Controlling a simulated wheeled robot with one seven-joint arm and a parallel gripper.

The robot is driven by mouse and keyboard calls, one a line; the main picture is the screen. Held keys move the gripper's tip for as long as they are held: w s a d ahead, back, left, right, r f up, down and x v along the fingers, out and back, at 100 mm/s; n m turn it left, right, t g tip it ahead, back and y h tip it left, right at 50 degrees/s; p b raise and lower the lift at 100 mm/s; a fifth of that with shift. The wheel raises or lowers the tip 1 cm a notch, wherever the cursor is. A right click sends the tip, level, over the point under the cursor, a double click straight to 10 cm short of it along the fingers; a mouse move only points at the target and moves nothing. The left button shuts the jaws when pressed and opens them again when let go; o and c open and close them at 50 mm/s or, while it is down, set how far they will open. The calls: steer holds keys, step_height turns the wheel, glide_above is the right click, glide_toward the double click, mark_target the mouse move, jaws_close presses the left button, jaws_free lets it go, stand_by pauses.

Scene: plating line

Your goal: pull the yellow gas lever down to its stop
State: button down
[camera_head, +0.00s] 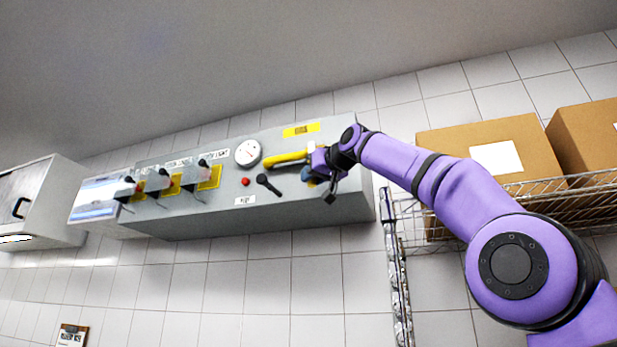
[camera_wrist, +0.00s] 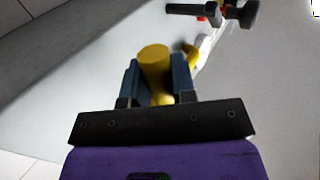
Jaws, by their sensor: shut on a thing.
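The yellow gas lever (camera_head: 287,158) is on the front of a grey wall panel (camera_head: 225,212), near the panel's right end. In the head view it lies close to level with the panel's long side, running left from my gripper (camera_head: 318,165). In the wrist view the yellow lever (camera_wrist: 155,68) sits between the two blue-grey fingers of my gripper (camera_wrist: 157,82), which are shut on it. Part of the lever and its mount are hidden behind the gripper.
A round gauge (camera_head: 247,152), a red button (camera_head: 245,182) and a black handle (camera_head: 268,185) are left of the lever. Several covered switches are farther left. A wire shelf (camera_head: 560,200) with cardboard boxes (camera_head: 500,150) is at right. Tiled wall lies below the panel.

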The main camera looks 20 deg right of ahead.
steer(key=shift+d, duration=0.1)
stand_by(0.4)
steer(key=c, duration=0.9)
jaws_free()
steer(key=shift+c, duration=0.2)
steer(key=shift+s, duration=0.1)
steer(key=v, duration=1)
steer(key=shift+s+d, duration=0.2)
steer(key=shift+s, duration=0.1)
steer(key=shift+r, duration=0.15)
